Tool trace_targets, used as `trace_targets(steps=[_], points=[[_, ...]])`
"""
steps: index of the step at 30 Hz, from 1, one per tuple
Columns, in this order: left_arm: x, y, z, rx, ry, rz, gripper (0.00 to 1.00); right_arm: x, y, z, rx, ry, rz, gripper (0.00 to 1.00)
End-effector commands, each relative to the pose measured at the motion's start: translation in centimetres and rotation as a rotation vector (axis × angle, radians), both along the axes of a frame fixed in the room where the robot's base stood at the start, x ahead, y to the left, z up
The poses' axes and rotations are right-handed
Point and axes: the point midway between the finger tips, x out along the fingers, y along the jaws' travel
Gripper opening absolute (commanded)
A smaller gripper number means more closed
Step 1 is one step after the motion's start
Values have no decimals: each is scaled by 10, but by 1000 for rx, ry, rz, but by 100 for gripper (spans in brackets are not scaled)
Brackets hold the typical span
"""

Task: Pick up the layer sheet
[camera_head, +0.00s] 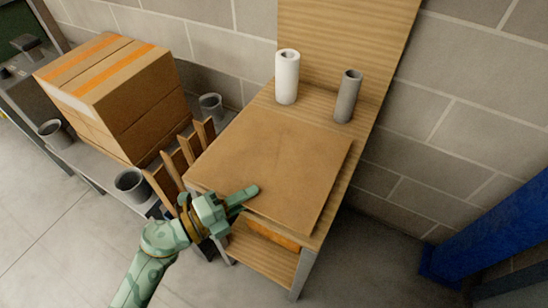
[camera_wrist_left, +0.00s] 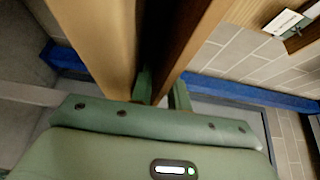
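The layer sheet (camera_head: 275,165) is a flat, square brown sheet lying on the wooden bench (camera_head: 318,236). My left gripper (camera_head: 243,197) is at the sheet's near edge, and one finger shows over its top face. In the left wrist view, two green fingers (camera_wrist_left: 162,92) stand apart, with a brown edge running between them. I cannot tell whether they touch it. The lower finger is hidden by the sheet in the head view. My right gripper is in neither view.
A white roll (camera_head: 287,77) and a grey cylinder (camera_head: 347,96) stand behind the sheet. Upright wooden slats (camera_head: 180,157), grey cups (camera_head: 131,184) and a large carton (camera_head: 120,95) are to the left. A blue post (camera_head: 490,235) is at the right.

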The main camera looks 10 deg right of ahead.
Motion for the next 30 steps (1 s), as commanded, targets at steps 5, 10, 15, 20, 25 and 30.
trace_targets(steps=[5,10,15,20,25,30], points=[[5,-12,-1,0,1,0,17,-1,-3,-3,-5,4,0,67],[5,-12,0,0,1,0,17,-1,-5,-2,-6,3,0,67],[5,-12,0,0,1,0,0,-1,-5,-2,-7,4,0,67],[5,-12,0,-1,0,0,0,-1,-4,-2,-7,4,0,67],[5,-12,5,0,-1,0,0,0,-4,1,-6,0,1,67],[5,-11,29,1,-7,-1,0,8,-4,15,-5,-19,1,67]])
